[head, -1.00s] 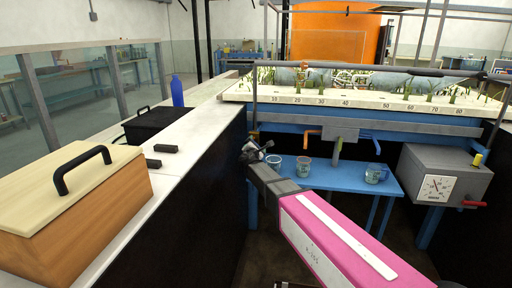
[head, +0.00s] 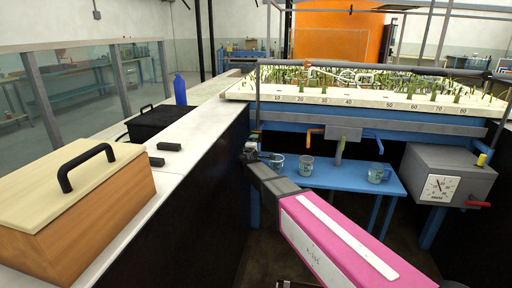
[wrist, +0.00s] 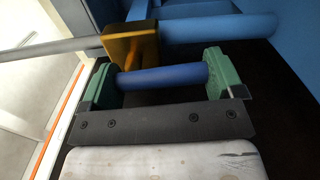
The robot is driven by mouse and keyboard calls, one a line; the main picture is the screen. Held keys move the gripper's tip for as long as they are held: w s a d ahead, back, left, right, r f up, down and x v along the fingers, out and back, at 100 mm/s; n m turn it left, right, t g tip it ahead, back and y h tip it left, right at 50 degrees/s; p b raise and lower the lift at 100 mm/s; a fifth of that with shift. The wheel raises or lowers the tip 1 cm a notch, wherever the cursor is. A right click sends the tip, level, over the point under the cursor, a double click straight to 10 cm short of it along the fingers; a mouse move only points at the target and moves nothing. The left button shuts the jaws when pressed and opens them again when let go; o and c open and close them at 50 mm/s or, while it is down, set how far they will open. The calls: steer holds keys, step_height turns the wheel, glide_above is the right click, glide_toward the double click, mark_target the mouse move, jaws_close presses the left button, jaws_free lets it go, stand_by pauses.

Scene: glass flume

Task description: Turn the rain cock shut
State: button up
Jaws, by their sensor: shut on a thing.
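The rain cock, as far as I can tell, is the brass-coloured block (wrist: 132,45) with a blue handle bar (wrist: 162,78) in the wrist view. A grey rod and a blue pipe run out from either side of the block. My gripper (wrist: 160,80) has its green finger pads at the two ends of the blue bar and is shut on it. In the head view my gripper (head: 254,156) is beside the blue post at the flume's left front corner. The cock is too small and covered there to show how its handle stands.
A blue bench (head: 340,178) with several glass cups stands right of my gripper. An orange lever (head: 314,132) and a blue lever (head: 372,138) hang under the planted bed (head: 350,101). A grey dial box (head: 448,173) is at right. A pale counter (head: 185,142) runs along the left.

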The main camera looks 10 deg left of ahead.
steer(key=shift+m, duration=0.5)
steer(key=o, duration=1)
steer(key=shift+a, duration=0.1)
steer(key=shift+o, duration=0.2)
steer(key=shift+s, duration=0.15)
steer(key=s, duration=1)
steer(key=shift+s, duration=0.3)
